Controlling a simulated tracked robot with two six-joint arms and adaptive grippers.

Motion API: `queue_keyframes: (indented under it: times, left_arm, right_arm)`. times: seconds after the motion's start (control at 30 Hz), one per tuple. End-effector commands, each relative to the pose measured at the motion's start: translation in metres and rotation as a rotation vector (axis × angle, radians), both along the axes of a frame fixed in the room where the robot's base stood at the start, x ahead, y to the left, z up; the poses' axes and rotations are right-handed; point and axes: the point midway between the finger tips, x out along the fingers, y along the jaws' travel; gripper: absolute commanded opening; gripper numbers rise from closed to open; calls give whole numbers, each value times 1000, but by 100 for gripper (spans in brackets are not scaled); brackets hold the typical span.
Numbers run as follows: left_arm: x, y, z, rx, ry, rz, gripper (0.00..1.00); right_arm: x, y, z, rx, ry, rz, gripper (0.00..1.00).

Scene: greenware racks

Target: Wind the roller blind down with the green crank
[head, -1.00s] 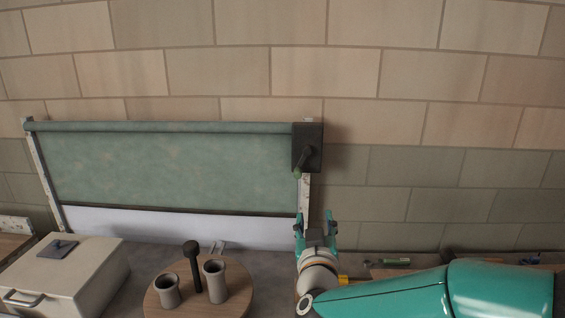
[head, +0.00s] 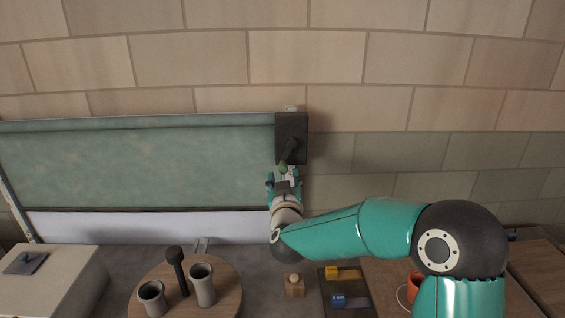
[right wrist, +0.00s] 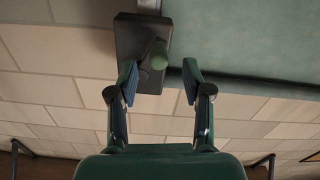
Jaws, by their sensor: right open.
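The green roller blind (head: 140,165) hangs partly down at the wall, its dark bottom bar above a white strip. A dark crank box (head: 291,128) sits at its right end. My right gripper (head: 284,181) is open just below the knob. In the right wrist view its two fingers (right wrist: 159,75) stand apart on either side of the knob, which appears at or just beyond the tips. I cannot tell whether they touch it. My left gripper is out of view.
A round wooden board (head: 228,292) with two grey cups and a dark upright tool stands at the front. A pale box (head: 60,280) is at the left. A dark tray (head: 343,296) with yellow and blue items and a small wooden block (head: 294,285) lie below my right arm.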

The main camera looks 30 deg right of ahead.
Motion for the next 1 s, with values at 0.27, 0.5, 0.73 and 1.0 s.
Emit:
queue_keyframes:
  times: [0.27,0.5,0.73,1.0]
  left_arm:
    - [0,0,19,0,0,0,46]
    - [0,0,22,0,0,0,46]
    - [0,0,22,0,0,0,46]
    - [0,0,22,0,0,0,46]
  right_arm:
    - [40,-25,2,0,1,-1,50]
    - [52,-33,0,0,0,-1,50]
    - [52,-33,0,0,0,-1,50]
    - [52,-33,0,0,0,-1,6]
